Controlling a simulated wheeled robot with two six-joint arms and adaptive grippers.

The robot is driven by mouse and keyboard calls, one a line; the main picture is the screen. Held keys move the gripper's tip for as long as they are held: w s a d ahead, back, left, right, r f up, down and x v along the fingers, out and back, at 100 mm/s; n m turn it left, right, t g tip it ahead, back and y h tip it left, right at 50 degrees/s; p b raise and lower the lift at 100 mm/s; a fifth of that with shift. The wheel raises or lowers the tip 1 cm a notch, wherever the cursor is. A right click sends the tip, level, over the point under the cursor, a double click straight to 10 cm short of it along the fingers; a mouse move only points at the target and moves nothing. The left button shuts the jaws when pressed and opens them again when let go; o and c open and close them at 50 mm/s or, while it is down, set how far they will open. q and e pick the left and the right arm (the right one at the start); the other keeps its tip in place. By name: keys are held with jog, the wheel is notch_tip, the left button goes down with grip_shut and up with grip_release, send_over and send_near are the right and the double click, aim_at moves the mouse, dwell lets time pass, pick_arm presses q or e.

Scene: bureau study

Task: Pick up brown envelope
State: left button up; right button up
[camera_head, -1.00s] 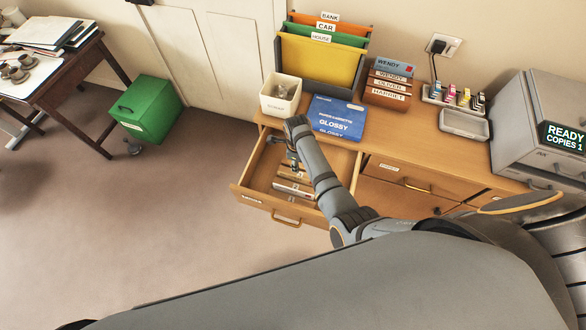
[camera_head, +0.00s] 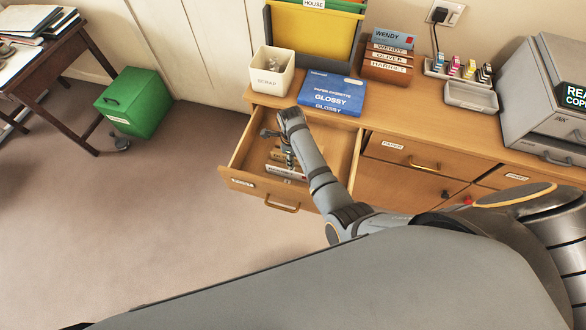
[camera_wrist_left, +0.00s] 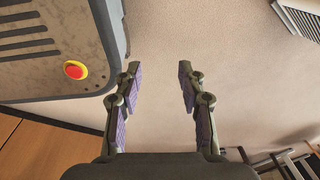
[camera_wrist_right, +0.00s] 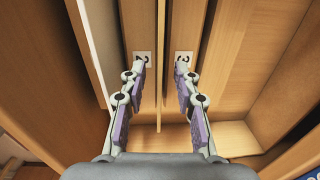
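I cannot make out a brown envelope for certain in any view. My right gripper (camera_head: 287,156) is over the open drawer (camera_head: 240,182), fingers pointing down into it. In the right wrist view my right gripper (camera_wrist_right: 161,82) is open, its fingertips apart above upright brown dividers or cards (camera_wrist_right: 189,25) with small white number tags. A thin upright edge shows between the fingers; contact cannot be told. In the head view my arm hides part of the drawer's contents. My left gripper (camera_wrist_left: 159,75) is open and empty above the carpet, away from the drawer.
A scrap bin (camera_head: 271,73), a blue glossy-paper box (camera_head: 332,93), a name-card holder (camera_head: 389,65) and a grey copier (camera_head: 548,105) stand on the bureau top (camera_head: 420,116). A green box (camera_head: 130,102) is on the floor at left. The carpet before the drawer is clear.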

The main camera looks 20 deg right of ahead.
jog(key=shift+f, duration=0.8)
jog(key=shift+r, duration=0.2)
jog(key=shift+c, duration=0.3)
jog(key=c, duration=0.5)
grip_shut()
pick_arm(q)
jog(key=shift+w+f, duration=0.6)
jog(key=shift+w, duration=0.25)
jog(key=shift+s, duration=0.15)
